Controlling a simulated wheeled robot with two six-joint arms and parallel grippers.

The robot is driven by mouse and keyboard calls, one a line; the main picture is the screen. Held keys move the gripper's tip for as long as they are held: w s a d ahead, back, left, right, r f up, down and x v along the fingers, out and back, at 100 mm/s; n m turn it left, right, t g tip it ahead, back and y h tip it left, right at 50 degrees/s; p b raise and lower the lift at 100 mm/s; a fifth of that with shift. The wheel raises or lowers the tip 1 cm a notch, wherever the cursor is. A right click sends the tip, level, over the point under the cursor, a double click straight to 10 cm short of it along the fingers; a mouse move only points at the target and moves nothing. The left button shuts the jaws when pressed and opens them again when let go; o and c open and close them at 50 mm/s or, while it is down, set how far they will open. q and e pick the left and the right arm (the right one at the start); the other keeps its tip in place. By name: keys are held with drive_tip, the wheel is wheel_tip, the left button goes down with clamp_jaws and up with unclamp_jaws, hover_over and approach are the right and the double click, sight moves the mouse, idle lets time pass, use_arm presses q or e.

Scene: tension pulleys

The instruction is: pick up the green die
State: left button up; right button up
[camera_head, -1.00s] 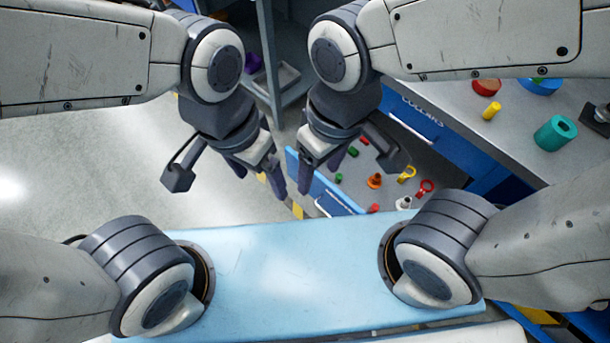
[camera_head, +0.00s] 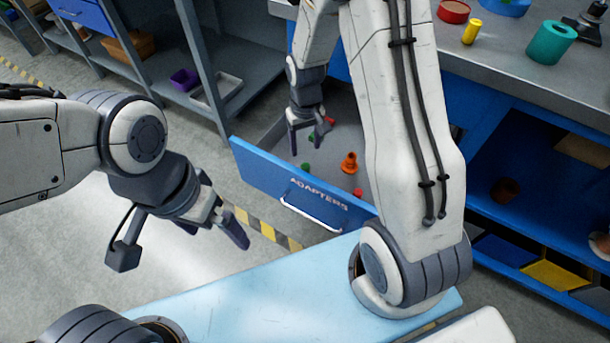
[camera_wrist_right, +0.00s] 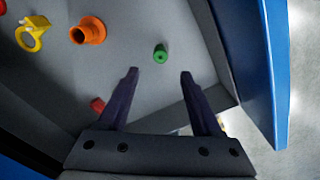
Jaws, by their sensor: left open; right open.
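The green die (camera_wrist_right: 160,53) looks like a small green cylinder with a hole, lying on the grey drawer floor in the right wrist view. My right gripper (camera_wrist_right: 159,72) is open and empty. The die appears just beyond its fingertips, between the lines of the two fingers. In the head view my right gripper (camera_head: 305,140) points down into the open drawer (camera_head: 290,194). A small green piece (camera_head: 305,167) shows below it, with another green patch near the fingers; I cannot tell which is the die. My left gripper (camera_head: 226,222) is open and empty, outside the drawer.
The drawer also holds an orange flanged part (camera_wrist_right: 88,30), a yellow ring (camera_wrist_right: 33,36) and a red piece (camera_wrist_right: 97,104). The blue drawer front, labelled ADAPTERS, stands as an edge. The counter carries a teal cylinder (camera_head: 550,43) and a yellow cylinder (camera_head: 471,32).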

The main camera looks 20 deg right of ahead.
sight(306, 165)
wheel_tip(306, 165, down, 10)
drive_tip(key=shift+r+b, duration=0.15)
drive_tip(key=shift+b, duration=1)
clamp_jaws()
